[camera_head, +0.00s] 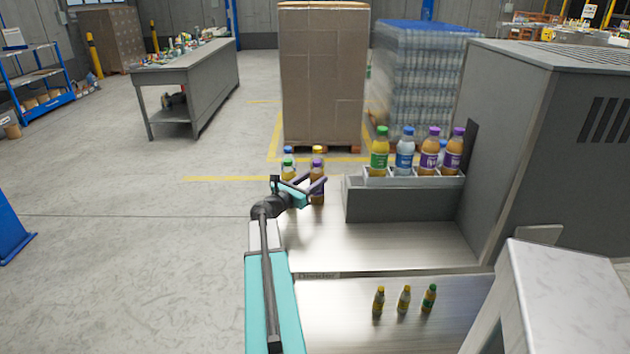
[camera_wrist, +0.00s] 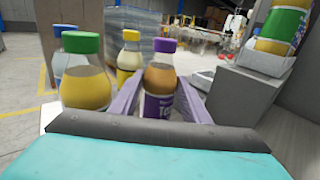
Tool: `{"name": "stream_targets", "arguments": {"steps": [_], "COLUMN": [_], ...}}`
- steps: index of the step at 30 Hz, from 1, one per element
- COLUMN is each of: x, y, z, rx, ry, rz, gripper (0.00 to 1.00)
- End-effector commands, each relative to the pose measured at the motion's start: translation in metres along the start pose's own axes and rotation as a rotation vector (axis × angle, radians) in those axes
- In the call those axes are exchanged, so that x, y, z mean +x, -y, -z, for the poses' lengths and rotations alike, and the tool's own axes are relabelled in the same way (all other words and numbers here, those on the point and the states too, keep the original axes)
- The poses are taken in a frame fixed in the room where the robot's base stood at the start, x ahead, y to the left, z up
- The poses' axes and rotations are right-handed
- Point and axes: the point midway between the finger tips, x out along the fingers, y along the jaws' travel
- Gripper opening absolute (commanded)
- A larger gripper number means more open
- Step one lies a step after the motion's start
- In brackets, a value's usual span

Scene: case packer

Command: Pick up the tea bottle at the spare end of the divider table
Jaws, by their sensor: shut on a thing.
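A bottle with a purple cap, a purple label and amber drink, which I take to be the tea bottle (camera_head: 317,170), stands upright at the far left end of the metal divider table (camera_head: 390,240). In the wrist view the purple-capped bottle (camera_wrist: 160,78) is between the two purple fingers. My gripper (camera_head: 316,185) is shut on it; the fingers hide part of its sides. The bottle's base is hidden in the wrist view. A yellow-capped bottle (camera_wrist: 129,57) stands just behind it. A green-capped bottle (camera_wrist: 84,80) and a blue-capped bottle (camera_wrist: 62,65) stand to its left.
A grey block with a white rack (camera_head: 415,181) holds several capped bottles to the right. Three small bottles (camera_head: 404,299) stand on the near surface. A large grey machine (camera_head: 530,130) bounds the right. A wrapped pallet stack (camera_head: 323,75) stands beyond. The middle of the table is clear.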

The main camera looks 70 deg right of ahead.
Motion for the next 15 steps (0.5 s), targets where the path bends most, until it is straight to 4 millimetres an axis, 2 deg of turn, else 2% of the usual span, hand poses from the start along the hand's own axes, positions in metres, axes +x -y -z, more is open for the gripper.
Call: {"name": "stream_targets", "arguments": {"steps": [8, 13, 15], "x": [0.000, 0.000, -0.008], "y": [0.000, 0.001, 0.005], "z": [-0.017, -0.035, -0.035], "rx": [0.001, 0.002, 0.000], "ry": [0.003, 0.003, 0.002], "rz": [0.000, 0.001, 0.000], "gripper": [0.12, 0.12, 0.12]}}
